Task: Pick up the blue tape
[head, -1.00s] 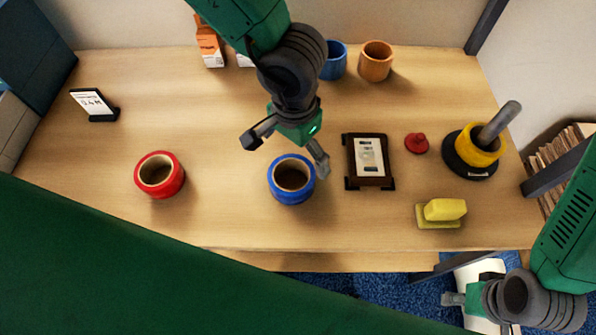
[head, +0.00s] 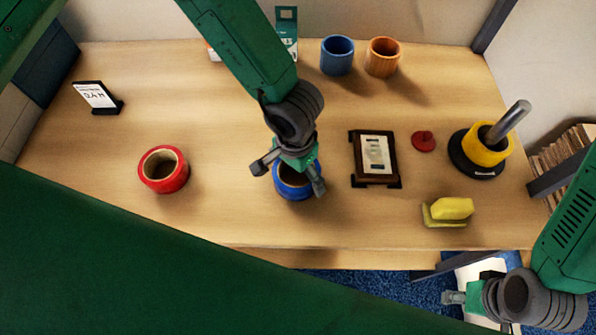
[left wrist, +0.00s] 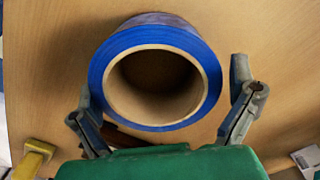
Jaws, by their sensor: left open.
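The blue tape (head: 296,187) is a roll with a tan core, lying flat on the table in the middle of the head view. In the left wrist view the blue tape (left wrist: 209,62) fills the upper middle, its round opening facing the camera. My left gripper (head: 289,178) is open above the roll, partly hiding it. In the left wrist view its two fingers (left wrist: 165,122) stand on either side of the roll's near part; I cannot tell whether they touch it. My right gripper (head: 452,298) is at the lower right, beyond the table's front edge, with its finger gap unclear.
A red tape roll (head: 146,178) lies to the left. A framed card (head: 375,155) stands close to the right of the blue tape. Farther right are a red knob (head: 423,141), a yellow roll on a post (head: 486,150) and a yellow sponge (head: 452,208). Two cups (head: 337,56) stand behind.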

